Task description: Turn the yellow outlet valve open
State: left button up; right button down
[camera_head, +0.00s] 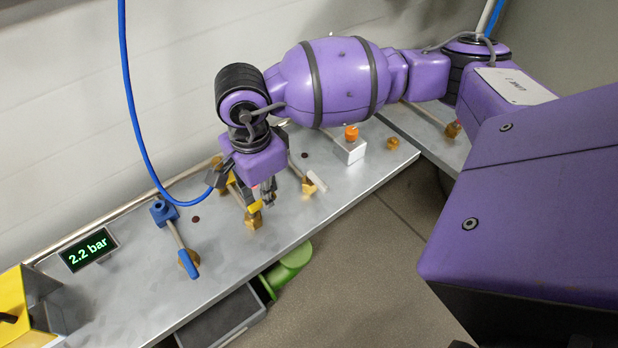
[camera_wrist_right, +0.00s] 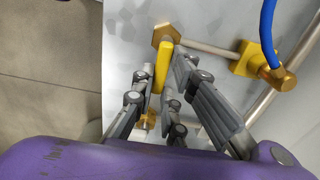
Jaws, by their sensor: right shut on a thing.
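The yellow outlet valve handle (camera_head: 254,206) sits on a brass valve body (camera_head: 253,221) near the front edge of the metal bench. My right gripper (camera_head: 262,194) reaches down to it from above. In the right wrist view the yellow handle (camera_wrist_right: 163,62) lies between the fingers of my right gripper (camera_wrist_right: 172,78), which is shut on it. The brass body (camera_wrist_right: 166,33) shows just beyond the fingertips. The handle looks roughly in line with the fingers in that view. A display (camera_head: 88,249) reads 2.2 bar. My left gripper is out of view.
A blue-handled valve (camera_head: 189,264) is left of the gripper, and a white-handled valve (camera_head: 317,181) is to the right. A blue hose (camera_head: 136,130) hangs to the pipework behind. An orange knob (camera_head: 351,132) tops a white box. A green object (camera_head: 290,264) is below the bench edge.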

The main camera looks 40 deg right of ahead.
jog(key=shift+w+a+r, duration=0.1)
jog(key=shift+r, duration=0.05)
jog(key=c, duration=1.9)
grip_release()
jog(key=shift+o, duration=0.7)
notch_tip(320, 180, up, 12)
